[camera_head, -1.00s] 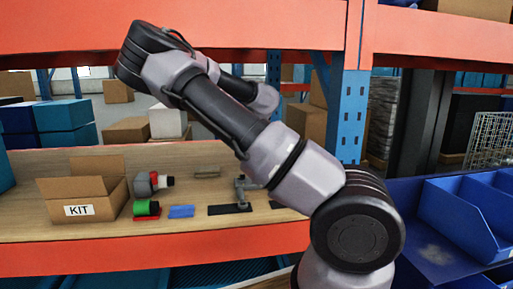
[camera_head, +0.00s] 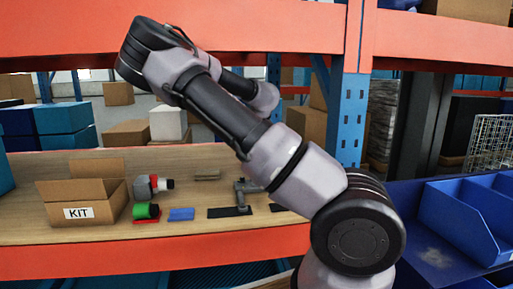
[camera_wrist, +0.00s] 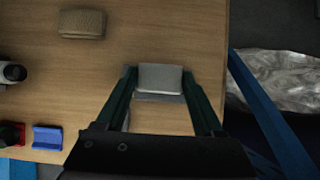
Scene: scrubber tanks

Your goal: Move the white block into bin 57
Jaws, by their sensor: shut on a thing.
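The pale grey-white block (camera_wrist: 160,77) is between the dark green fingers of my gripper (camera_wrist: 160,88) in the wrist view. The gripper is shut on it, over the wooden shelf (camera_wrist: 205,45). Whether the block is clear of the wood is hard to tell. Blue open bins (camera_head: 464,222) stand at the right of the head view. No number 57 is readable on them.
A cardboard box marked KIT (camera_head: 92,212), a green-ended part (camera_head: 146,211), a blue piece (camera_head: 181,214) and a grey fixture (camera_head: 243,192) sit on the shelf. A tan block (camera_wrist: 82,23) lies apart from the gripper. A blue post (camera_head: 351,115) separates shelf and bins.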

